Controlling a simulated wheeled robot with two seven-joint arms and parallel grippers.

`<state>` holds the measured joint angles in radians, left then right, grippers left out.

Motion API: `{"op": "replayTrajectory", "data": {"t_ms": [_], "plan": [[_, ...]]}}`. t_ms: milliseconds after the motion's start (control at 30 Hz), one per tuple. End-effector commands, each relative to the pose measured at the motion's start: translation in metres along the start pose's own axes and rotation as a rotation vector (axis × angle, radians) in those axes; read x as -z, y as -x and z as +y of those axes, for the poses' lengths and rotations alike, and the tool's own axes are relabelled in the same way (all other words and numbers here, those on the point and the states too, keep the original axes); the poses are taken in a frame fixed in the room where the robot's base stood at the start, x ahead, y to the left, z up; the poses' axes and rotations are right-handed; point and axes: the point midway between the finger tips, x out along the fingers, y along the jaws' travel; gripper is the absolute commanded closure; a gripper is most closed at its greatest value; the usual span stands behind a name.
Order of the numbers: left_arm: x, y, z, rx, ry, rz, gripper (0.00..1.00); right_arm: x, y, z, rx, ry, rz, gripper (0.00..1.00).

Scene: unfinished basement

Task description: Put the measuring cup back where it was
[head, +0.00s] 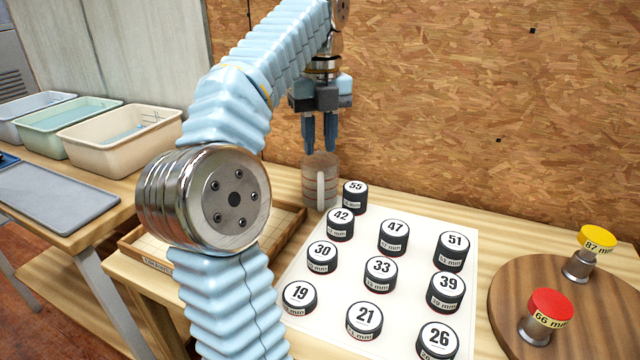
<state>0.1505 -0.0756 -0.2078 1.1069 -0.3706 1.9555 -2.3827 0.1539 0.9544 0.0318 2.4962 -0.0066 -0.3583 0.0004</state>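The measuring cup (311,190) looks like a greyish-brown, ringed cylinder with a pale vertical strip on its near side. It stands upright at the back of the table, just left of the white sheet's far corner. My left gripper (319,148) points straight down above it, its two blue fingers apart with a gap between them. The fingertips end at about the cup's top edge; I cannot tell whether they touch it. My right gripper is not in view.
Several black numbered cylinders stand on a white sheet (405,300). A shallow wooden tray (289,222) is partly hidden behind my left arm. A round wooden board (590,335) at right holds red-topped and yellow-topped pieces. Bins (118,145) and a grey tray (45,200) sit left.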

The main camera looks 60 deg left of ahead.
Motion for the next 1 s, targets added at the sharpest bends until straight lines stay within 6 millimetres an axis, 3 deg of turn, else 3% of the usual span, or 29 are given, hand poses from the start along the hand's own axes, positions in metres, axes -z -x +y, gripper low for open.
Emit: {"op": "replayTrajectory", "data": {"t_ms": [167, 433, 667, 1000], "plan": [[0.001, -0.012, 0.001, -0.003, -0.106, 0.002, 0.71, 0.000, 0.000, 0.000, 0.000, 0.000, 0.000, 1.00], [0.002, -0.067, 0.001, -0.003, -0.103, 0.003, 0.71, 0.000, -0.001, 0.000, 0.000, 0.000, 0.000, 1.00], [0.002, -0.089, 0.000, 0.000, -0.102, 0.001, 0.71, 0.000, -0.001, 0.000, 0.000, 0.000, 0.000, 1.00], [0.002, -0.135, -0.003, 0.000, -0.102, 0.002, 0.71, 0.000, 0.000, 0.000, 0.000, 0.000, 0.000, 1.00]]}}
